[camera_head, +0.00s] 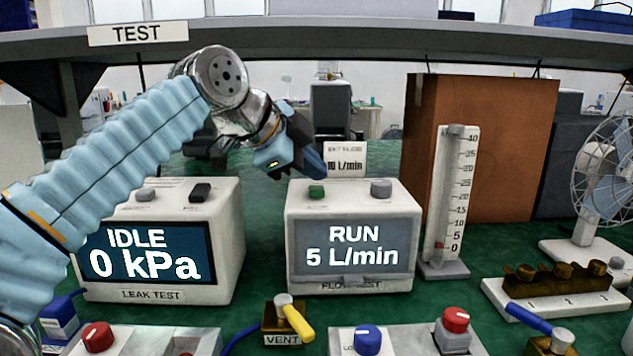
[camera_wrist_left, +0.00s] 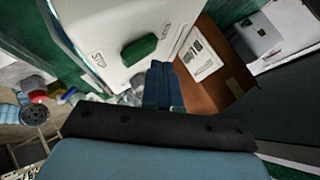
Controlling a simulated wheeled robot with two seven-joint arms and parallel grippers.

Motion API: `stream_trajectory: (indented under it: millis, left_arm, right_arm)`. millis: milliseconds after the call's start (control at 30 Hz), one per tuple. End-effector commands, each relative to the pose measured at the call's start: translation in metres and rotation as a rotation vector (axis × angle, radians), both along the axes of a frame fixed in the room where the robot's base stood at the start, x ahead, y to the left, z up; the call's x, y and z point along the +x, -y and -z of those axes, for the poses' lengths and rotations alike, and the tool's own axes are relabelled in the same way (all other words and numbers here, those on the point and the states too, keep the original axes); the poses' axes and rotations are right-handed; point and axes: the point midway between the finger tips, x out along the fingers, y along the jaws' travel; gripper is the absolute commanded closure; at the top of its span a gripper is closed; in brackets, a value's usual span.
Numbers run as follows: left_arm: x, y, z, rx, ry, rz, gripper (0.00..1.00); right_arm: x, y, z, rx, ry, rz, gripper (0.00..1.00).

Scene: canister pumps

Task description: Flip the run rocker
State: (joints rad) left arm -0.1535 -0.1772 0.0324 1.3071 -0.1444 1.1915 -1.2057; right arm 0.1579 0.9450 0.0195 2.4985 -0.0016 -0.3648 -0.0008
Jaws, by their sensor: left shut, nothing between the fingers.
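The flow test unit (camera_head: 350,282) is a white box in the middle of the head view. Its screen (camera_head: 353,245) reads "RUN 5 L/min". A green rocker (camera_head: 316,191) sits on the left of its top, with a grey knob (camera_head: 381,188) to the right. My left gripper (camera_head: 318,173) is shut and empty, its tips just above the rocker in the picture. In the left wrist view, the green rocker (camera_wrist_left: 139,50) is on the white top, beside and apart from my shut fingers (camera_wrist_left: 161,70). My right gripper is not in view.
The leak test unit (camera_head: 158,295), reading "IDLE 0 kPa", stands left under my left arm. A small sign (camera_head: 345,158) stands behind the flow unit. A flow gauge (camera_head: 455,190) stands right. A yellow-handled vent valve (camera_head: 297,320) and knob panels are in front. A shelf spans above.

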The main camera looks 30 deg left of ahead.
Motion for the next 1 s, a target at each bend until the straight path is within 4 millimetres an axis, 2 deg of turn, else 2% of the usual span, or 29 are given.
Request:
stream_trajectory:
  millis: [67,467,1000]
  left_arm:
    - [-0.001,0.000,-0.006,0.000,0.000,0.000,1.00]
    - [-0.001,0.001,-0.008,0.000,0.001,0.000,1.00]
    - [-0.006,0.004,-0.056,0.000,0.000,0.000,1.00]
  right_arm:
    - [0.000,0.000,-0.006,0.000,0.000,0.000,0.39]
    - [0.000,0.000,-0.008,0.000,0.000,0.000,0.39]
    - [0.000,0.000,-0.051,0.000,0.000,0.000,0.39]
